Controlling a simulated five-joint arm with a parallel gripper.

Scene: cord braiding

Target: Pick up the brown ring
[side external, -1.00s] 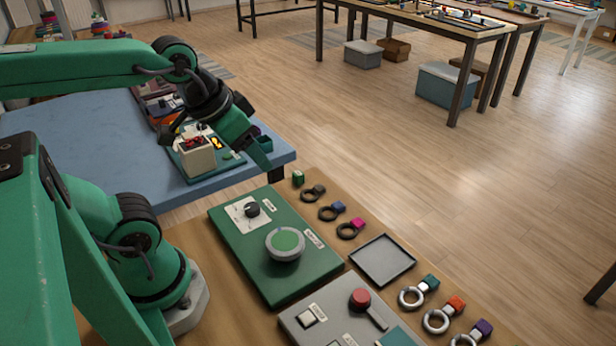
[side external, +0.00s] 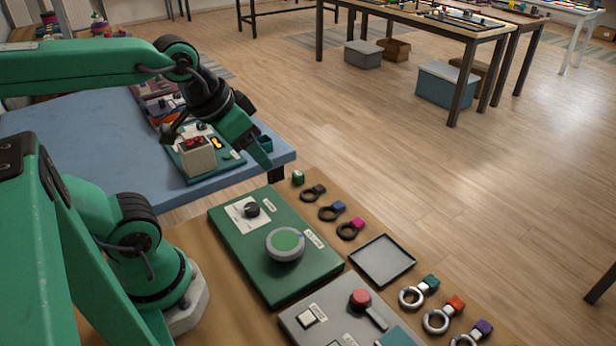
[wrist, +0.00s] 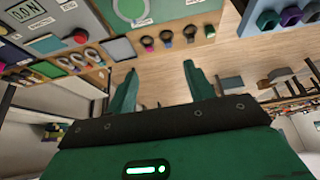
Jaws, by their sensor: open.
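The brown ring (side external: 308,195) is a dark ring with a brown cube tag. It lies on the wooden table, at the far end of a row of dark rings. In the wrist view the brown ring (wrist: 188,30) is beyond the fingertips, near the top right of centre. My gripper (wrist: 160,70) is open and empty, with its two green fingers spread apart. In the side view my gripper (side external: 260,153) hangs in the air to the left of the ring, apart from it. One finger is hard to make out there.
Dark rings with blue (side external: 338,206) and magenta (side external: 358,223) tags lie beside it, and a small green cube (side external: 298,178) is behind. A green panel with a dial (side external: 285,243) stands to the left. An empty grey tray (side external: 383,261) and several silver rings (side external: 411,298) are nearer.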

